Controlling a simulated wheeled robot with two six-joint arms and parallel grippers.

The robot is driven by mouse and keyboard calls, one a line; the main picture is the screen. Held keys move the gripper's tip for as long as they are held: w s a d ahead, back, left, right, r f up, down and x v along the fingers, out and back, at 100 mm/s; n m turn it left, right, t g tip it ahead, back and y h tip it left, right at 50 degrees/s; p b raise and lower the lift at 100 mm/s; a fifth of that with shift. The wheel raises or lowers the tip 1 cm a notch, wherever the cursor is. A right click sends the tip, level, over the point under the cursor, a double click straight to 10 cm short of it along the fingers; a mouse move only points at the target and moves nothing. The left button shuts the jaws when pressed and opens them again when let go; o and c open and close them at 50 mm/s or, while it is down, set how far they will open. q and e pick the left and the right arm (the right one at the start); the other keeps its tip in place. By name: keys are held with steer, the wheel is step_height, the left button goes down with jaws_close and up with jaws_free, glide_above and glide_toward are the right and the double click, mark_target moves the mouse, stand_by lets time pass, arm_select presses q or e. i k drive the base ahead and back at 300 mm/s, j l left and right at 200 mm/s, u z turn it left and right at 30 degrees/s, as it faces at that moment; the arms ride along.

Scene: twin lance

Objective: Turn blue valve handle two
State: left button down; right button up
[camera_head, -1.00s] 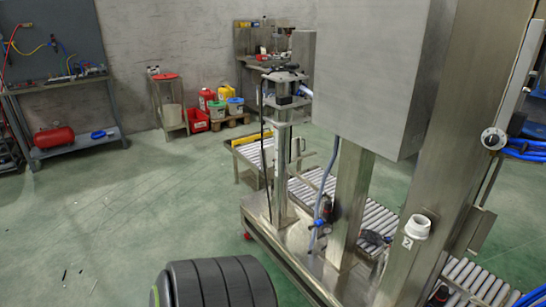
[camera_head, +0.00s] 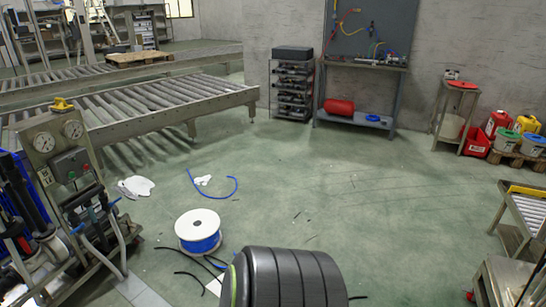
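A metal unit with two round gauges (camera_head: 57,136) stands at the left edge in the head view. Small blue parts show low on its front among pipes and hoses; they are too small to tell whether they are valve handles or which one is number two. A small yellow part (camera_head: 62,104) sits on top of its panel. Neither of my grippers is in view.
A roller conveyor (camera_head: 150,105) runs behind the unit. A white-flanged spool of blue hose (camera_head: 199,232) stands on the floor right of it, with loose hoses nearby. A workbench (camera_head: 362,68) stands at the back wall. The middle floor is mostly clear.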

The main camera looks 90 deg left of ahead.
mark_target(111, 204)
steer(key=u, duration=3.85)
steer(key=i+l+z, duration=0.1)
steer(key=i+z, duration=0.2)
steer(key=i, duration=0.15)
steer(key=i+z, duration=0.35)
steer(key=i+l+z, duration=0.15)
steer(key=i+z, duration=0.2)
steer(key=i, duration=0.25)
steer(key=i+z, duration=0.35)
steer(key=i, duration=0.3)
steer(key=i+j+z, duration=0.35)
steer(key=i, duration=0.25)
steer(key=i+l+u, duration=0.1)
steer(key=i, duration=0.75)
steer(key=i+l, duration=0.15)
steer(key=i, duration=0.7)
steer(key=i+j+u, duration=0.25)
steer(key=i+u, duration=1.05)
steer(key=i+l+u, duration=0.2)
steer(key=i+u, duration=0.25)
steer(key=i+j+u, duration=0.2)
steer(key=i+u, duration=0.75)
steer(key=i, duration=0.15)
steer(key=i+l+u, duration=0.2)
steer(key=i+u, duration=0.3)
steer(key=i, duration=0.05)
